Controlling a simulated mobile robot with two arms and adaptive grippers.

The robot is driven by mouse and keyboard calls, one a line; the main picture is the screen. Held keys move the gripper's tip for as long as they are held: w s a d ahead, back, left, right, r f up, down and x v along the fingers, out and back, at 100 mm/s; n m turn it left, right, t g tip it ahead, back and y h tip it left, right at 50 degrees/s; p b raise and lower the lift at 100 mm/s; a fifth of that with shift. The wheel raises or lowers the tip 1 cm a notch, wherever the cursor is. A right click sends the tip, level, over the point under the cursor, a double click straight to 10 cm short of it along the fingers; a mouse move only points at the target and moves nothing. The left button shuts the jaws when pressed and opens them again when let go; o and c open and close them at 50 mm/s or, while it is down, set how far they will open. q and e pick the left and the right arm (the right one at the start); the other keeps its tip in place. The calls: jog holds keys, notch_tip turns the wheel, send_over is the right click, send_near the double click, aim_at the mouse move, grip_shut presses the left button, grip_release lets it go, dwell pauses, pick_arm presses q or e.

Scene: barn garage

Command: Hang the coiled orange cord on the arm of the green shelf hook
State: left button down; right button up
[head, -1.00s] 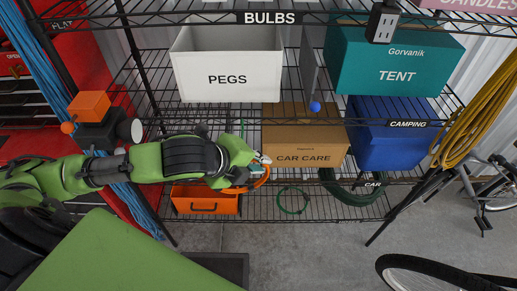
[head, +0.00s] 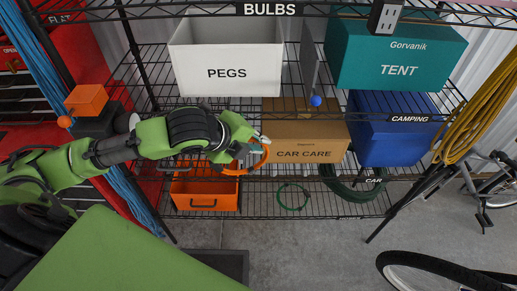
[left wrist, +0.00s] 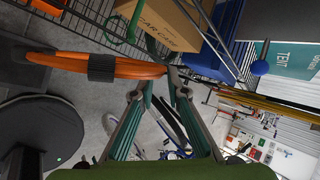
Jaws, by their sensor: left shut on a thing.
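The coiled orange cord (head: 266,156) hangs from my left gripper (head: 259,145), in front of the shelf rack and left of the CAR CARE box. In the left wrist view, the cord (left wrist: 140,69) crosses to the left from the fingertips (left wrist: 160,88), with a black band (left wrist: 101,67) around it. My left gripper is shut on the cord. I cannot make out the green shelf hook for sure in the head view; my arm and gripper cover part of the shelf edge. My right gripper is not in view.
The CAR CARE box (head: 305,136), white PEGS bin (head: 226,73) and blue CAMPING bin (head: 390,150) stand on the rack. Below are an orange bin (head: 205,196) and a thin green coil (head: 292,210). A blue ball (head: 316,100) juts out near the upper shelf. Yellow cord (head: 470,115) hangs at right.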

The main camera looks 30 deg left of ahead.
pick_arm(q)
jog(key=w+a+f+b, duration=0.1)
jog(key=w+a, duration=0.2)
jog(key=w, duration=0.3)
jog(key=shift+w+f, duration=0.15)
jog(key=shift+f, duration=0.15)
dwell(0.5)
dwell(0.4)
jog(key=c, duration=1.9)
grip_release()
jog(key=shift+f, duration=0.1)
jog(key=shift+d+f, duration=0.1)
